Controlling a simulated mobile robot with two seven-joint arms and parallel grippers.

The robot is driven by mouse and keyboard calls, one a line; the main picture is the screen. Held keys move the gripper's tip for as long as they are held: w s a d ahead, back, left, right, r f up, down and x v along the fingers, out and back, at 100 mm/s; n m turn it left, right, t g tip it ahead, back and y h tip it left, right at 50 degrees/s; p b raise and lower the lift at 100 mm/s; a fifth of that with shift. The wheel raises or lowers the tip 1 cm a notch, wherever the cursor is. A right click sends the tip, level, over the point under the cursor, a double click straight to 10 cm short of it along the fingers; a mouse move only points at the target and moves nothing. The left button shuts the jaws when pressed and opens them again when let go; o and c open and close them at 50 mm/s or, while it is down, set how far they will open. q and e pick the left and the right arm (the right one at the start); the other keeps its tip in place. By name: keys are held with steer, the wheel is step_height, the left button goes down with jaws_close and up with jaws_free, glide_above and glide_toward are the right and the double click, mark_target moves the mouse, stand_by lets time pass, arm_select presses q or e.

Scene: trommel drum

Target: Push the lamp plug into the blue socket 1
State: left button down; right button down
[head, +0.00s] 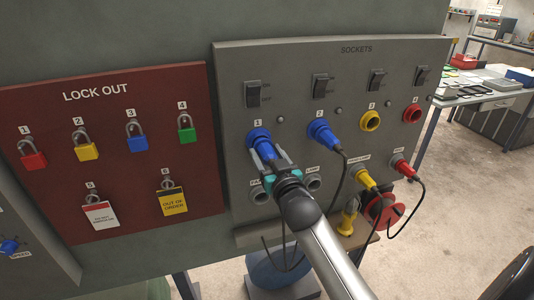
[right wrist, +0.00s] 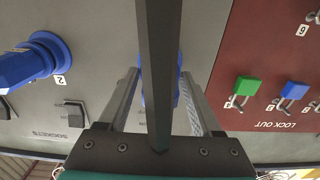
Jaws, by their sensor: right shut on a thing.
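Blue socket 1 (head: 257,135) is on the grey sockets panel, below its label and switch. My right gripper (head: 266,154) is at the front of socket 1, its fingers pointing at the panel. It is shut on a blue body, which I take for the lamp plug (head: 267,150). In the right wrist view, blue shows between the fingers (right wrist: 178,95), largely hidden by a dark bar. A black cable hangs below the gripper. How deep the plug sits in the socket cannot be seen. My left gripper is not in view.
A blue plug (head: 322,131) with a black cable is at socket 2, close to my gripper's right. Yellow socket 3 (head: 370,121) and red socket 4 (head: 412,113) are further right. Grey holders with yellow and red plugs (head: 401,165) line the row below. The lock-out board (head: 110,180) is left.

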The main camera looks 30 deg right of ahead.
steer(key=shift+p, duration=0.45)
stand_by(1.3)
steer(key=shift+w+d, duration=0.1)
steer(key=shift+w, duration=0.35)
stand_by(0.4)
jaws_free()
steer(key=shift+s+f, duration=0.1)
steer(key=shift+s, duration=0.5)
steer(key=b+v, duration=0.1)
steer(key=v, duration=1.3)
